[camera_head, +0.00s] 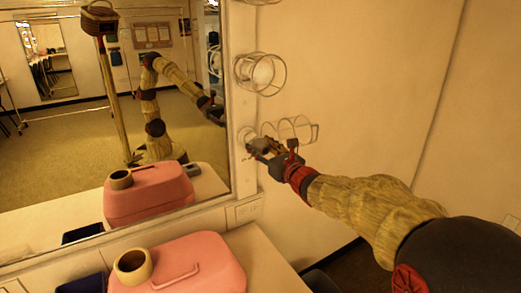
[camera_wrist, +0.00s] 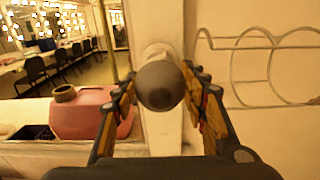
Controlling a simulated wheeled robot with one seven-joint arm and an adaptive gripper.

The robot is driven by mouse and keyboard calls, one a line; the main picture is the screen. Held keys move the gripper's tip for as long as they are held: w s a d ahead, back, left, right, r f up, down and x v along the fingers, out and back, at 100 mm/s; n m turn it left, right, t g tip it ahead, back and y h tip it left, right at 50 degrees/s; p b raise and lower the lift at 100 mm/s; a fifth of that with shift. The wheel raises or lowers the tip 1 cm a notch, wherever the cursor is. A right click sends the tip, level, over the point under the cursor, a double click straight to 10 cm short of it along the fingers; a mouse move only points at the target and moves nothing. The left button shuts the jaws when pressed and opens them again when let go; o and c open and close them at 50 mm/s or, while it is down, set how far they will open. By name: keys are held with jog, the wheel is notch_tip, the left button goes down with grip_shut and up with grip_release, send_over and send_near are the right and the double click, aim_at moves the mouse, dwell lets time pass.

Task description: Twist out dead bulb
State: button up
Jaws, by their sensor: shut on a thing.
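The dark grey, unlit bulb (camera_wrist: 160,84) sits in front of a white socket (camera_wrist: 157,50) on the pale mirror frame. My gripper (camera_head: 257,147) is at the frame's lower fixture. In the wrist view its fingers (camera_wrist: 160,95) are on both sides of the bulb, shut on it.
Another caged bulb (camera_head: 262,73) is above on the frame. The large mirror (camera_head: 75,130) at left reflects my arm and the room. A pink case (camera_head: 190,270) with a tan roll (camera_head: 133,266) stands on the counter, beside a dark blue bin (camera_head: 82,285).

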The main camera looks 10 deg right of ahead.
aim_at(266, 150)
jog(key=shift+n+b, duration=0.6)
jog(key=shift+b, duration=0.65)
jog(key=n, duration=0.3)
jog(key=shift+n, duration=0.3)
jog(key=shift+n, duration=0.9)
jog(key=shift+d, duration=0.1)
jog(key=shift+v, duration=0.9)
jog(key=shift+s, duration=0.3)
jog(key=shift+s+d, duration=0.15)
jog(key=shift+s, duration=0.2)
